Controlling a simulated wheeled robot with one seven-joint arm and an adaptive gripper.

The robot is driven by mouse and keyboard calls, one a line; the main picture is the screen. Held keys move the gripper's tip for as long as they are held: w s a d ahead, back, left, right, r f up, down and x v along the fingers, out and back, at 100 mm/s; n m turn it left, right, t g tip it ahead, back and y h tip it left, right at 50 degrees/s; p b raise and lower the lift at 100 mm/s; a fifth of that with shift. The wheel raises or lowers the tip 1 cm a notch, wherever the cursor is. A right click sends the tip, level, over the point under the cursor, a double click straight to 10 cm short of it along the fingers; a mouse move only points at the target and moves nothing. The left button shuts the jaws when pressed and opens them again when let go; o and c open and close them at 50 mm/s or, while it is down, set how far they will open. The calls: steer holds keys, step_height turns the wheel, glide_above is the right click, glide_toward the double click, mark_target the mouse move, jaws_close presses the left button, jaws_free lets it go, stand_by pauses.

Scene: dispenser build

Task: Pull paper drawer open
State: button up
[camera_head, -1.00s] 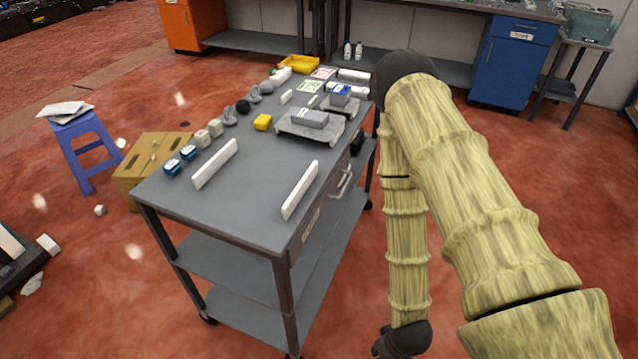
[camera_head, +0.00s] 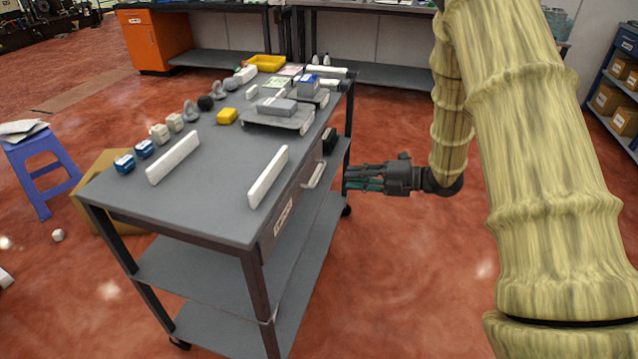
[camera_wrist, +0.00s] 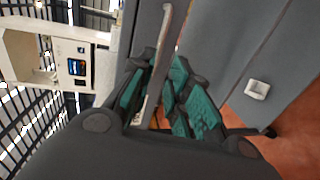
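The drawer (camera_head: 269,237) is set in the long side of the grey cart, under its top, and its front looks flush with the frame. It has a pale label (camera_head: 283,216) and a light bar handle (camera_head: 315,173). My gripper (camera_head: 346,183) is to the right of the handle, apart from it in the head view, fingers pointing left toward the cart. In the wrist view, the teal-padded fingers of my gripper (camera_wrist: 157,85) are spread, and the light handle bar (camera_wrist: 158,60) lies in line with the gap between them. I cannot tell the depth between them.
A lower shelf (camera_head: 215,262) sits below. Red floor right of the cart is clear.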

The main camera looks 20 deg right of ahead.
mark_target(319, 174)
steer(key=x, duration=1)
steer(key=shift+w+a, duration=0.1)
steer(key=shift+a, duration=0.25)
jaws_close()
